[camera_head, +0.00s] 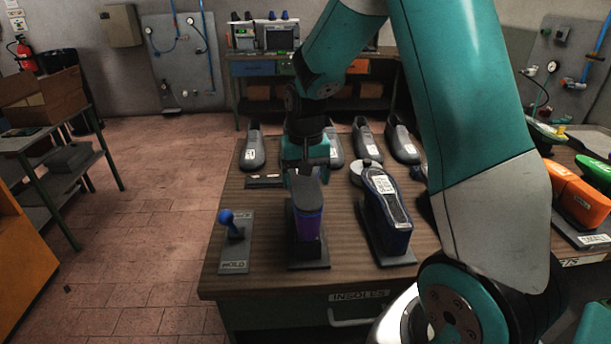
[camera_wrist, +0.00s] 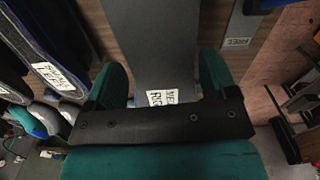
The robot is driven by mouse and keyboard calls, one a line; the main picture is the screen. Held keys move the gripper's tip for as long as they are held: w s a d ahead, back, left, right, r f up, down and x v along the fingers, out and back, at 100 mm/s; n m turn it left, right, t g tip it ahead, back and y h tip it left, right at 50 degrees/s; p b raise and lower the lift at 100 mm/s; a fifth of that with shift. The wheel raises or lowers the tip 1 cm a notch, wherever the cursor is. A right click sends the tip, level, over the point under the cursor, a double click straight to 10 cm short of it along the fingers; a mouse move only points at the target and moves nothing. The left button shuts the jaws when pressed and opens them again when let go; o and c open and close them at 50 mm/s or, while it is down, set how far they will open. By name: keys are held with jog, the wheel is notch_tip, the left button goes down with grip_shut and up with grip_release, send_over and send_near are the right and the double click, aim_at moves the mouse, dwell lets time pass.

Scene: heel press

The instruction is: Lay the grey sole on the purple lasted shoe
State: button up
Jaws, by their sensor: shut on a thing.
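The purple lasted shoe (camera_head: 309,226) stands on a dark base near the front middle of the table. The grey sole (camera_head: 307,191) is directly over its top, roughly lined up with it. I cannot tell whether sole and shoe touch or a thin gap is left. My gripper (camera_head: 304,172) is shut on the far end of the sole, jaws on either side. In the wrist view the grey sole (camera_wrist: 152,40) runs up from between the green jaws of my gripper (camera_wrist: 165,85), with a white label near the grip. The sole hides the shoe there.
A blue shoe (camera_head: 397,232) with a labelled sole stands close on the right. A blue-knobbed lever (camera_head: 229,222) on a plate is on the left. Grey shoes (camera_head: 254,150) line the table's back. A small dark block (camera_head: 264,182) lies left of my gripper.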

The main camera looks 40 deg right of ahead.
jog(key=shift+f, duration=0.1)
jog(key=o, duration=0.9)
notch_tip(320, 180, up, 18)
jog(key=b, duration=0.1)
jog(key=shift+f+b, duration=0.25)
jog(key=shift+b, duration=0.15)
